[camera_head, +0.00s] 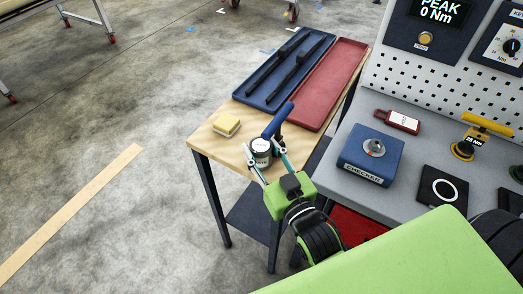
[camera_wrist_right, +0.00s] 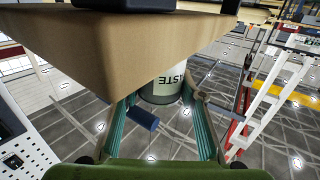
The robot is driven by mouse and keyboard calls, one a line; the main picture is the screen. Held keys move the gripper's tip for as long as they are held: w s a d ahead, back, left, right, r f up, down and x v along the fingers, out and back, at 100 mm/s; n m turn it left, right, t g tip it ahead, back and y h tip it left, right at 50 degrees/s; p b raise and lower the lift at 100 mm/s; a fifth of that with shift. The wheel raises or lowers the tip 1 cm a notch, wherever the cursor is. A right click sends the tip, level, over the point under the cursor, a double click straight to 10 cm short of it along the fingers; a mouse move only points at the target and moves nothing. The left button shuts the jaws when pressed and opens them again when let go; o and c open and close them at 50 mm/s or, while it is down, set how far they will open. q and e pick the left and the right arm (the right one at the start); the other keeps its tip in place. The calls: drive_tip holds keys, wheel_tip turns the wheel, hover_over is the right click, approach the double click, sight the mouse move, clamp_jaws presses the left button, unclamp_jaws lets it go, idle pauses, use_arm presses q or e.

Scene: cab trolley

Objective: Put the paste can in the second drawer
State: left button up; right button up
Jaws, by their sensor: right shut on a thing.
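The paste can (camera_head: 261,147) is a small white and dark can near the front corner of the wooden-topped table. My right gripper (camera_head: 268,152) is shut on it, one finger on each side. In the right wrist view the can (camera_wrist_right: 166,88) shows dark letters on a pale label, between the teal fingers (camera_wrist_right: 165,105). I cannot tell if its base touches the table. No drawer can be made out for certain; a red surface (camera_head: 356,226) shows under the grey bench, partly hidden by my arm. My left gripper is not in view.
A blue rod-like part (camera_head: 278,120) is beside the can. A blue checker box (camera_head: 368,154) stands on the grey bench (camera_head: 390,108).

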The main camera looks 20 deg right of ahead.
drive_tip(key=o, duration=1)
drive_tip(key=shift+f, duration=0.1)
